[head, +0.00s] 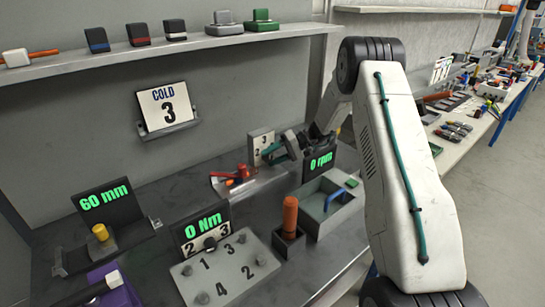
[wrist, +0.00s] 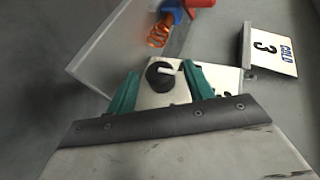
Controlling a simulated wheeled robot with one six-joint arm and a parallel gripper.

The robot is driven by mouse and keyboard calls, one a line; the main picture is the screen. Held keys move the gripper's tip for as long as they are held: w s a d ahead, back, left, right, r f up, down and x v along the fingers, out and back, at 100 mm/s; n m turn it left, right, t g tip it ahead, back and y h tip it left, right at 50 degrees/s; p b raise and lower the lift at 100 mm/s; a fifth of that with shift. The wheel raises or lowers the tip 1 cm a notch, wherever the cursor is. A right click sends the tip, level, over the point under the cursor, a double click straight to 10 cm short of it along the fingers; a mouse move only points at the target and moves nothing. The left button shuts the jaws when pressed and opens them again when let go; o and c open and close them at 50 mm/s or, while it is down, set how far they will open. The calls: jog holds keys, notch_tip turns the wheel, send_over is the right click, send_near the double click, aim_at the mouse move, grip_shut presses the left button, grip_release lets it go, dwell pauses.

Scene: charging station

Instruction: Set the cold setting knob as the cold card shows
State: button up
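The cold card (head: 165,106) reads "COLD 3" and stands against the back wall. It also shows at the right of the wrist view (wrist: 272,50). The black cold setting knob (wrist: 161,76) has a white pointer toward the right in that view. It sits on a pale plate (head: 261,140), where a 3 and a 2 show in the head view. My gripper (wrist: 158,74) is open, its teal fingers on either side of the knob with gaps visible. In the head view my gripper (head: 280,149) is at the plate and hides the knob.
A red-handled item (head: 238,175) lies left of the plate. A "0 rpm" display (head: 320,163) stands right of it, with a grey tray (head: 318,222) in front. A numbered plate (head: 215,268), an orange-handled item (head: 290,215) and a "60 mm" display (head: 104,199) share the bench.

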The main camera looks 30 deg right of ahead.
jog(key=v, duration=0.8)
jog(key=shift+a, duration=0.1)
dwell(0.4)
jog(key=s+a+r+n+g+h, duration=0.1)
jog(key=s+a+r+g+h, duration=0.15)
jog(key=s+a+r, duration=0.65)
jog(key=s+a+r+g+h, duration=0.25)
jog(key=s+a+r, duration=0.35)
jog(key=s+r, duration=0.4)
jog(key=s+a+r+t+h, duration=0.1)
jog(key=s+h, duration=0.6)
jog(key=s, duration=1.8)
jog(key=shift+s+a+r+m+t+h, duration=0.2)
jog(key=shift+s+a+m+t+h, duration=0.3)
jog(key=shift+t, duration=0.7)
